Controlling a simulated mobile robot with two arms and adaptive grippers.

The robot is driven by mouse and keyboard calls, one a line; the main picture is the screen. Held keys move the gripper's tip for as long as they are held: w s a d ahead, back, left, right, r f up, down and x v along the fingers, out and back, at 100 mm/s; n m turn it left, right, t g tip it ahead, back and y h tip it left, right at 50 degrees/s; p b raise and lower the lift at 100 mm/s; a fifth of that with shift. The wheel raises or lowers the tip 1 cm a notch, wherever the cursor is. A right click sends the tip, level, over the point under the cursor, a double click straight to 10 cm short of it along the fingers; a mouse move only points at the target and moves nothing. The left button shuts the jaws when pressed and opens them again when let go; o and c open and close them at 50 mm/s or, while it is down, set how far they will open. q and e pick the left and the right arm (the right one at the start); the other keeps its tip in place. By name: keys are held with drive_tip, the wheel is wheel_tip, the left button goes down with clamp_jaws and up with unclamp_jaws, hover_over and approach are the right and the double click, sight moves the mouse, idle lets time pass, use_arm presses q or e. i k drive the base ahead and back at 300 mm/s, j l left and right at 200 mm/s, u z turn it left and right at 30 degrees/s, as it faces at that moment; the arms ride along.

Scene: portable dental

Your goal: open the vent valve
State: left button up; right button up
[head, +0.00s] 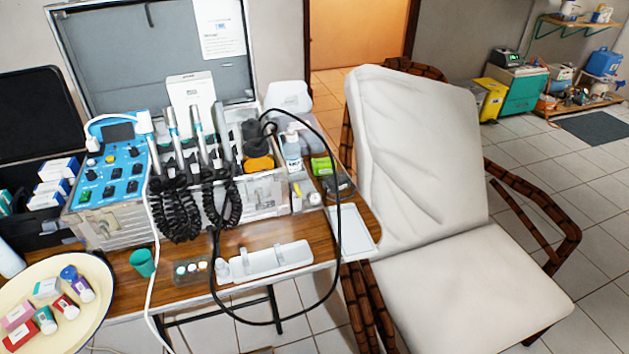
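A portable dental unit with a blue control panel (108,178) stands at the left of the wooden table. Its panel carries several black switches, a green one, a dark display and a small pale knob (92,145). Handpieces (172,128) stand in a row beside it, with black coiled cords (180,215) hanging in front. I cannot tell which part is the vent valve; none is clearly recognisable, and the cords and handpieces hide part of the unit's front. Neither of my grippers is in view.
The table (178,293) holds a green cup (143,263), a white tray (270,261) and bottles. A black hose (216,270) loops over its front edge. A round tray (96,318) with small boxes is at lower left. A white-cushioned chair (425,160) stands right.

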sight(295, 183)
drive_tip(key=i+l+u, duration=0.15)
drive_tip(key=u, duration=0.35)
drive_tip(key=i+l+u, duration=0.3)
drive_tip(key=u, duration=0.15)
drive_tip(key=i, duration=0.05)
